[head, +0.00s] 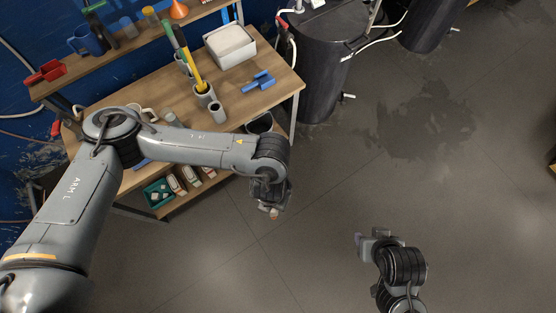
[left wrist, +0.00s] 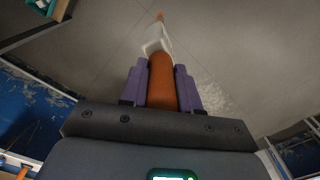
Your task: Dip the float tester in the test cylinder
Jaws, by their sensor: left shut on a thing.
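My left gripper (head: 270,200) hangs over open floor, just right of the wooden bench's front edge. In the left wrist view its purple fingers (left wrist: 160,85) are shut on the float tester (left wrist: 161,80), which has an orange body, a pale clear section and a small orange tip pointing away from the gripper. Only a small bit of it shows in the head view. A short grey cylinder (head: 217,112) stands upright near the bench's front edge; I cannot tell for certain that it is the test cylinder. My right gripper (head: 368,243) is over bare floor at lower right; its jaw gap is unclear.
The bench (head: 262,102) also holds a grey holder with a yellow stick (head: 197,75), a white tub (head: 230,46) and a blue tool (head: 259,82). A green crate (head: 158,192) sits on the lower shelf. Black barrels (head: 322,70) with hoses stand right of the bench.

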